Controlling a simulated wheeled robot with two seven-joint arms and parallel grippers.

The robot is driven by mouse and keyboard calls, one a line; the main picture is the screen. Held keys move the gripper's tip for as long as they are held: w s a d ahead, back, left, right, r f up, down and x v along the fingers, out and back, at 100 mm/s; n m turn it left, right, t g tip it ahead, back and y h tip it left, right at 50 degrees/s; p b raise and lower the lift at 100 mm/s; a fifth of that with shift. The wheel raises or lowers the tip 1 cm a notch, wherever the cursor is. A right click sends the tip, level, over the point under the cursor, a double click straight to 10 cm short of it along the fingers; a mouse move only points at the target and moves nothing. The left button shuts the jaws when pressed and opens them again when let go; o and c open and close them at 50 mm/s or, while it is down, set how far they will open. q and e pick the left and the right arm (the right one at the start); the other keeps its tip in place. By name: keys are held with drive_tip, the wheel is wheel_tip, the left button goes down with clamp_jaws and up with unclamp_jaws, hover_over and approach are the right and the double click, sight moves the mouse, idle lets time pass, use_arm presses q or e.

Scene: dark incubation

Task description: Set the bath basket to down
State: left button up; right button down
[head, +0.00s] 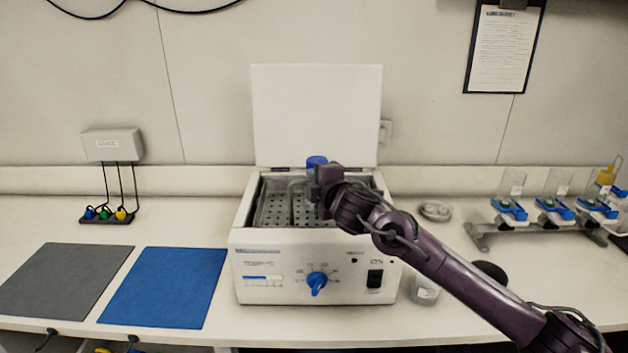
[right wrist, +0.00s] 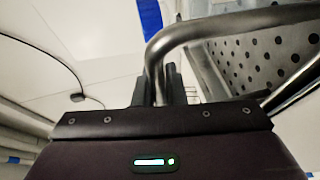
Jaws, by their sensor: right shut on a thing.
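The bath basket (head: 275,208) is a perforated metal tray inside the open white water bath (head: 315,265). In the right wrist view its perforated wall (right wrist: 265,55) and bent metal handle (right wrist: 215,22) show close up. My right gripper (head: 318,190) is over the bath, shut on the basket's handle; in the right wrist view the fingers (right wrist: 163,85) close around the handle bar. The arm and gripper hide the right part of the basket. How deep the basket sits cannot be told exactly. My left gripper is not in view.
The bath's white lid (head: 317,115) stands upright behind. A blue mat (head: 165,287) and a grey mat (head: 65,280) lie to the left. A clear cup (head: 425,292) stands close right of the bath. A rack (head: 535,228) with several vessels is at far right.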

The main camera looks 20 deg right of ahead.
wheel_tip(320, 180, down, 4)
drive_tip(key=b, duration=0.3)
drive_tip(key=shift+a+f, duration=0.1)
drive_tip(key=shift+f, duration=0.2)
drive_tip(key=shift+r, duration=0.35)
drive_tip(key=c, duration=1.5)
unclamp_jaws()
drive_tip(key=shift+r, duration=0.1)
drive_tip(key=shift+s, duration=0.1)
